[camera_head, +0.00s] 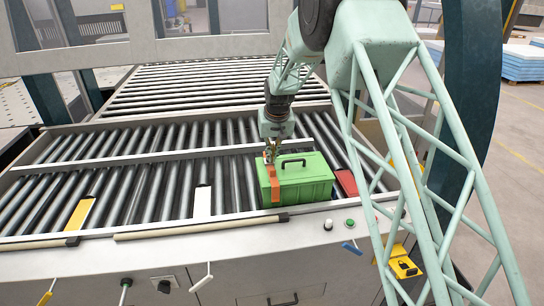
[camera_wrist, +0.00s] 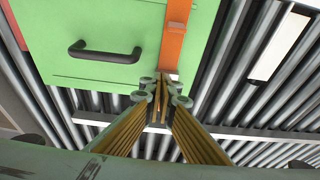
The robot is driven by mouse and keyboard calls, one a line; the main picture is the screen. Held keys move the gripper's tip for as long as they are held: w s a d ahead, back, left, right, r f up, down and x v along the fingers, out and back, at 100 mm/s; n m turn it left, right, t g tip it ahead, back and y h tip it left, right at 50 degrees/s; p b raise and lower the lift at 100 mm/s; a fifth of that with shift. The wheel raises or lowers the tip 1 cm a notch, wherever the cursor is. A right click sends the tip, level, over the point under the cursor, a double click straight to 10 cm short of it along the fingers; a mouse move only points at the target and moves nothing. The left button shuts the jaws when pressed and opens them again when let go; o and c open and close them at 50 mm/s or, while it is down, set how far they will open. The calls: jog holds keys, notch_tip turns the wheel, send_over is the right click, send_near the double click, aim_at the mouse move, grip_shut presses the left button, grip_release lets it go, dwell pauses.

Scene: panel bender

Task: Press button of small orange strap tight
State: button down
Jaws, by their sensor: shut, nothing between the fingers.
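A green case (camera_head: 297,180) with a black handle (camera_head: 292,163) sits on the roller conveyor near its front edge. A small orange strap (camera_head: 273,184) runs over the top and down the front of the case at its left side. In the wrist view the strap (camera_wrist: 176,40) lies across the green lid (camera_wrist: 100,20), right of the handle (camera_wrist: 105,52). My gripper (camera_head: 270,155) is shut and empty at the strap's far end, close to the lid. In the wrist view its fingertips (camera_wrist: 163,82) are just below the strap's end. Contact cannot be told, and no strap button is clearly visible.
The roller conveyor (camera_head: 120,190) has a front rail (camera_head: 180,229) with yellow (camera_head: 80,214), white (camera_head: 202,202) and red (camera_head: 347,183) plates among the rollers. A control panel (camera_head: 250,262) with knobs and levers is in front. Rollers left of the case are mostly clear.

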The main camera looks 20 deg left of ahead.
jog(key=shift+s+f, duration=0.1)
jog(key=shift+f, duration=0.35)
jog(key=shift+r, duration=0.8)
jog(key=v, duration=1.2)
jog(key=shift+w+r+b, duration=0.3)
jog(key=shift+r+b, duration=0.1)
jog(key=shift+r, duration=0.05)
jog(key=shift+a, duration=0.15)
jog(key=c, duration=3.4)
grip_release()
